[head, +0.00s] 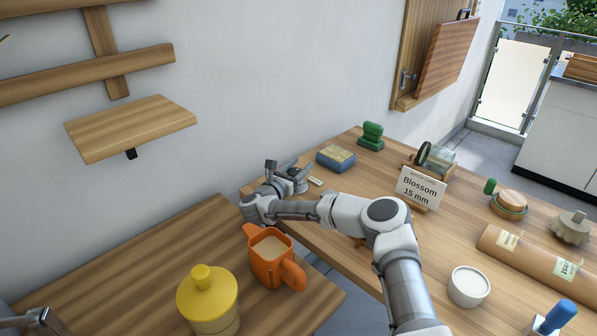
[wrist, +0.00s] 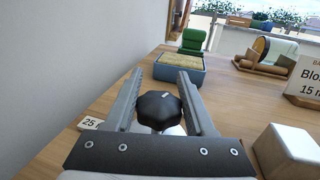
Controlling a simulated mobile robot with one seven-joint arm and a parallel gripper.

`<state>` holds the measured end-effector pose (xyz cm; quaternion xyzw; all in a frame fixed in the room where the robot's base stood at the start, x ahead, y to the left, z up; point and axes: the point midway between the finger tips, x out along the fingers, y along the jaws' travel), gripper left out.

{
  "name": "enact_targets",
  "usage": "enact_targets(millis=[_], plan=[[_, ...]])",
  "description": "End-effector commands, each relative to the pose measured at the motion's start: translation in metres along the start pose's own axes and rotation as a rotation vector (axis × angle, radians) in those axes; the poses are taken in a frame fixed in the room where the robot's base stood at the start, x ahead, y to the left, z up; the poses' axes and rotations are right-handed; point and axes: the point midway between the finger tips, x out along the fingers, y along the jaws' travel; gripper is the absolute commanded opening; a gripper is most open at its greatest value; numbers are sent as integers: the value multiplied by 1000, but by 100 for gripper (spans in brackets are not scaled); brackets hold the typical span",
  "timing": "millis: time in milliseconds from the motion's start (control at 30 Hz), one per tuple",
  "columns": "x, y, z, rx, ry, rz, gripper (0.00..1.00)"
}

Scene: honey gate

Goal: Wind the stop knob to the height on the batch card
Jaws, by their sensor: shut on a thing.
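The batch card (head: 420,189) stands upright on the long wooden table and reads "Blossom 15 mm"; its left part shows in the wrist view (wrist: 305,82). The black lobed stop knob (wrist: 159,109) has a short white mark on top, toward the far side. My gripper (wrist: 158,82) is shut on the knob, with a finger on either side of it. In the head view my gripper (head: 290,177) is low over the table's left end, and I cannot make out the knob there. A small label (wrist: 90,123) reading "25" lies left of the gripper; the rest is hidden.
A blue box (head: 336,158) and a green block-shaped thing (head: 371,136) stand beyond my gripper. A pale block (wrist: 288,150) is close at its right in the wrist view. An orange jug (head: 270,258) and yellow-lidded jar (head: 208,296) stand on the nearer table.

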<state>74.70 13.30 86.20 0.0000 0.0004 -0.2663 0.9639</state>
Motion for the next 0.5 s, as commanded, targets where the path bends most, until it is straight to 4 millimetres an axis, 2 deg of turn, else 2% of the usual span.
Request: enact_targets(millis=[500], plan=[[0,-1,1,0,-1,-35,0]])
